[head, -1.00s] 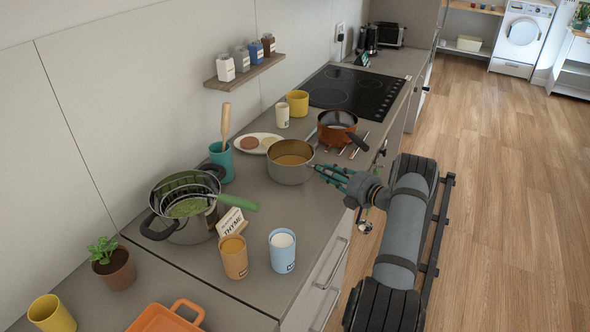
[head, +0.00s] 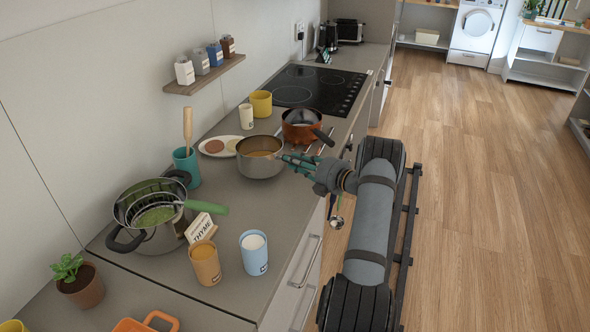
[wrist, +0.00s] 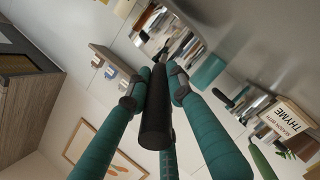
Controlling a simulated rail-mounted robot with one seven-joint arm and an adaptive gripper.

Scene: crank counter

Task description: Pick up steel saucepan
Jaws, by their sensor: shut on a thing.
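The steel saucepan (head: 261,166) is in the middle of the counter in the head view, upright, with an orange-brown inside. My gripper (head: 292,160) is at its right side, with teal fingers closed around its handle. In the wrist view the black handle (wrist: 156,112) lies between the teal fingers of my gripper (wrist: 158,78). The fingers hide most of the handle in the head view. I cannot tell whether the pan's base is clear of the counter.
A copper pan (head: 301,131) stands just behind, and a plate (head: 216,153) lies to the left. A large pot with a strainer (head: 160,239), a thyme sign (head: 201,228), an orange cup (head: 206,264) and a blue cup (head: 254,254) stand nearer. Counter in front of the saucepan is bare.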

